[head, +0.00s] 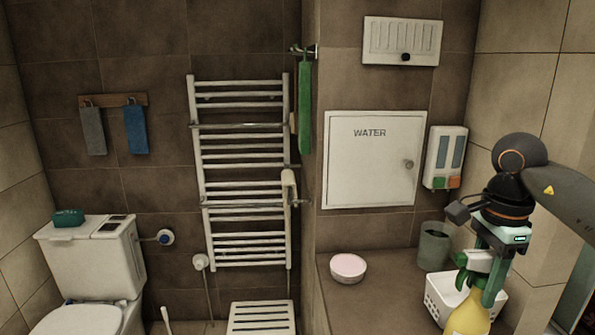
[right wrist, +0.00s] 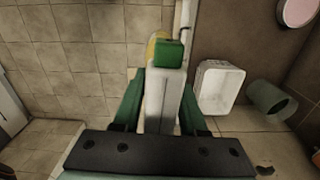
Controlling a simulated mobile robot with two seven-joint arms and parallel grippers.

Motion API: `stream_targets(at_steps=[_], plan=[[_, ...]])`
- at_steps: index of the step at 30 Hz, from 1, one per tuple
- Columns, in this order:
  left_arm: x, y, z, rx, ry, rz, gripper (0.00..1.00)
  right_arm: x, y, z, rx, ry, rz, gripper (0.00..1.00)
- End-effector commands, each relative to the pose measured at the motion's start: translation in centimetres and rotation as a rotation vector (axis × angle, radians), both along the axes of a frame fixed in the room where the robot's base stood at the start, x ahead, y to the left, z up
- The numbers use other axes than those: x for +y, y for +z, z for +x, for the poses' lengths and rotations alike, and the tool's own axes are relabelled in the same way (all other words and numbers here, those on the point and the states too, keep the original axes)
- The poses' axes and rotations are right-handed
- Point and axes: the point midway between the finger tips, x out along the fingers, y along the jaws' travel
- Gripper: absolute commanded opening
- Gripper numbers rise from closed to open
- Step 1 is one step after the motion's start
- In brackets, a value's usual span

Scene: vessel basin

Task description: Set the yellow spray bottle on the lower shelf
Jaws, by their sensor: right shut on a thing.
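The yellow spray bottle (head: 469,316) hangs at the lower right of the head view, its lower end cut off by the frame. My right gripper (head: 480,279) is shut on it near the white and green spray head (head: 474,261). In the right wrist view the green trigger part (right wrist: 169,54) and white head (right wrist: 164,101) lie between the fingers, with a bit of the yellow body behind. My left gripper is not in view. I cannot make out a shelf that is clearly the lower one.
A tiled ledge (head: 385,295) holds a pink-white bowl (head: 348,268), a grey-green bin (head: 434,246) and a white basket (head: 440,294), which is partly behind the bottle. A towel rail (head: 243,160), a white slatted stool (head: 261,318) and a toilet (head: 92,262) stand to the left.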

Motion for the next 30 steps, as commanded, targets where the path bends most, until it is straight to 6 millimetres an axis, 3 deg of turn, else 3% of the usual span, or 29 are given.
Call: stream_targets(at_steps=[2, 10, 15, 21, 25, 30], plan=[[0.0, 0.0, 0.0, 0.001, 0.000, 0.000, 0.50, 0.3, -0.4, -0.1, 0.001, 0.035, -0.001, 0.00], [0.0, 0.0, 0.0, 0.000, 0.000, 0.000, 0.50, 3.3, -5.2, -2.2, 0.003, 0.512, 0.000, 0.00], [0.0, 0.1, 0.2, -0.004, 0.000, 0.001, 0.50, 6.1, -9.1, -5.0, 0.005, 0.932, 0.002, 0.00], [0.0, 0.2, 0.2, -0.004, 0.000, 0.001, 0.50, 8.8, -12.4, -8.6, 0.000, 1.347, 0.002, 0.00], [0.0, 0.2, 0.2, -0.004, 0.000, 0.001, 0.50, 9.7, -13.4, -10.0, -0.001, 1.491, 0.001, 0.00], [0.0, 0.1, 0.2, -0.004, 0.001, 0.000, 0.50, 10.0, -13.7, -10.5, -0.002, 1.542, -0.002, 0.00]])
